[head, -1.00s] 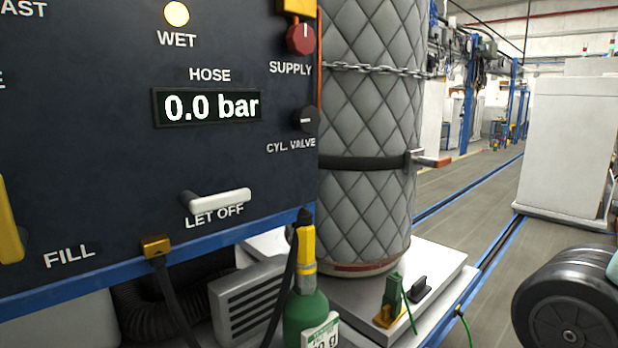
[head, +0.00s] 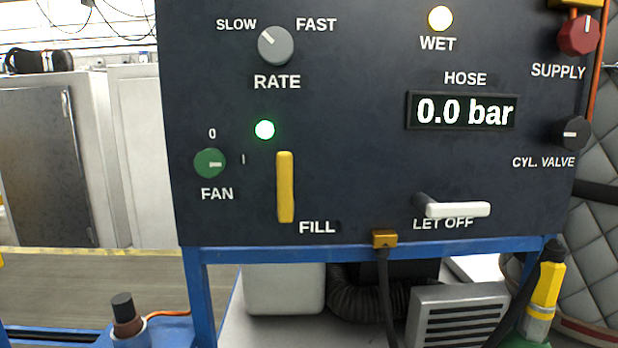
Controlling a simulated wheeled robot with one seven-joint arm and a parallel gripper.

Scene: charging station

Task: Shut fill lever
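The fill lever (head: 285,187) is a yellow bar on the dark control panel (head: 350,150), just left of the FILL label. It stands vertical in the head view. A lit green lamp (head: 264,130) is just above and left of it. The hose display (head: 462,111) reads 0.0 bar. My gripper is not in view.
A white let-off lever (head: 458,209) lies horizontal at lower right of the panel. Nearby are the grey rate knob (head: 275,46), green fan knob (head: 209,163), cylinder valve knob (head: 571,133) and red supply knob (head: 578,35). A green bottle with yellow top (head: 544,285) stands at lower right.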

